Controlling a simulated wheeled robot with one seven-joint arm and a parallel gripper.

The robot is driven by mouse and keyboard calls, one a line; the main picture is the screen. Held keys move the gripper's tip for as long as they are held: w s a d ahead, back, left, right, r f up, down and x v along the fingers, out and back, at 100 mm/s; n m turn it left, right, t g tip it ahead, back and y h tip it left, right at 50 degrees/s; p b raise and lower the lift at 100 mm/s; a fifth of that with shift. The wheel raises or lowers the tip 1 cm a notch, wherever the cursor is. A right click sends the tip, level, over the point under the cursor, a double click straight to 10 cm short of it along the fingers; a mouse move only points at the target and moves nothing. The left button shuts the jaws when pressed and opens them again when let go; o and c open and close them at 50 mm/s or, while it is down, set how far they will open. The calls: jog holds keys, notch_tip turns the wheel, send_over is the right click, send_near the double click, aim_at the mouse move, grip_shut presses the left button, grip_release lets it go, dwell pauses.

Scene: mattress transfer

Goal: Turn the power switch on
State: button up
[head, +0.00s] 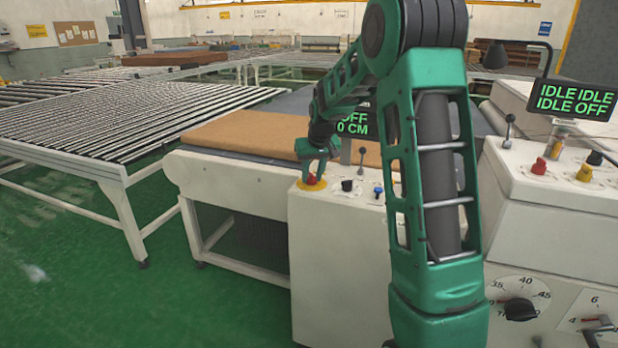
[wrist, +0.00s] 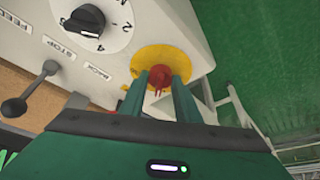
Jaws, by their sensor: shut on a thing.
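My gripper (wrist: 160,88) is shut on a red knob (wrist: 160,76), with one green finger on either side of it in the wrist view. The knob sits on a round yellow plate (wrist: 182,56) on a white control panel. In the head view my gripper (head: 314,174) reaches down to the same red knob (head: 311,180) near the panel's left corner. No label reading power shows, so I cannot tell whether this knob is the power switch. A display (head: 354,124) behind my arm shows "OFF" and "0 CM", partly hidden.
A black dial (wrist: 88,20) and a lever (wrist: 48,70) by FEED, STOP and BACK labels share the panel. A brown slab (head: 245,132) lies behind it. Another console (head: 560,190) at right has a display (head: 574,99) reading IDLE and OFF. Green floor (head: 90,260) is clear at left.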

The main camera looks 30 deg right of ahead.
jog(key=m, duration=0.1)
jog(key=m+h, duration=0.1)
jog(key=m, duration=0.2)
jog(key=shift+w+a+g+h, duration=0.2)
jog(key=shift+a+g+h, duration=0.1)
jog(key=m+g+h, duration=0.1)
jog(key=m, duration=0.4)
jog(key=shift+w, duration=0.1)
jog(key=m, duration=0.1)
jog(key=m+g, duration=0.1)
jog(key=m, duration=0.1)
jog(key=shift+w+a+g+h, duration=0.1)
jog(key=shift+w+g+h, duration=0.05)
jog(key=shift+g+h, duration=0.15)
jog(key=shift+w+r+m+g, duration=0.1)
jog(key=shift+m+g, duration=0.6)
jog(key=shift+m, duration=1.5)
jog(key=o, duration=1)
